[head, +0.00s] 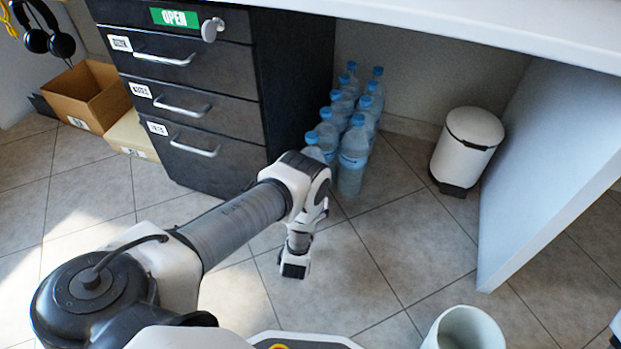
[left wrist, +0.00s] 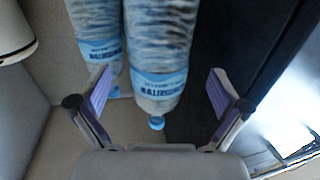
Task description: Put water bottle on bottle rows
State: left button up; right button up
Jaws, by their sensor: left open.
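Several water bottles with blue caps and labels stand on the floor in two rows between the cabinet and the wall. The front bottle of the right row (head: 353,158) stands clear in the head view. The front bottle of the left row (head: 314,153) is partly hidden by my left arm. In the left wrist view, my left gripper (left wrist: 160,77) is open, with one finger on either side of a water bottle (left wrist: 160,60) and gaps to both. I cannot tell how deep it sits between them. Another bottle (left wrist: 96,40) shows beside it. My right gripper is out of view.
The dark drawer cabinet (head: 288,75) borders the bottles on the left. A white bin (head: 467,145) and a white desk panel (head: 545,160) stand to the right. A cardboard box (head: 88,97) sits far left.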

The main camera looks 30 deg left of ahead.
pick_arm(q)
jog(key=s+d+f+m+g+h, duration=0.1)
jog(key=s+d+g+h, duration=0.2)
jog(key=s+g, duration=0.3)
jog(key=s+d+m+g+h, duration=0.2)
jog(key=s+d+g+h, duration=0.15)
jog(key=s, duration=0.45)
jog(key=s+d+r+g, duration=0.2)
jog(key=s+r+g, duration=0.1)
jog(key=s, duration=0.5)
jog(key=s+d+r+m+g+h, duration=0.1)
jog(key=s+d+r+g, duration=0.1)
jog(key=s, duration=0.6)
jog(key=shift+r+g+p, duration=0.45)
jog(key=shift+r+g, duration=0.35)
jog(key=shift+g, duration=0.05)
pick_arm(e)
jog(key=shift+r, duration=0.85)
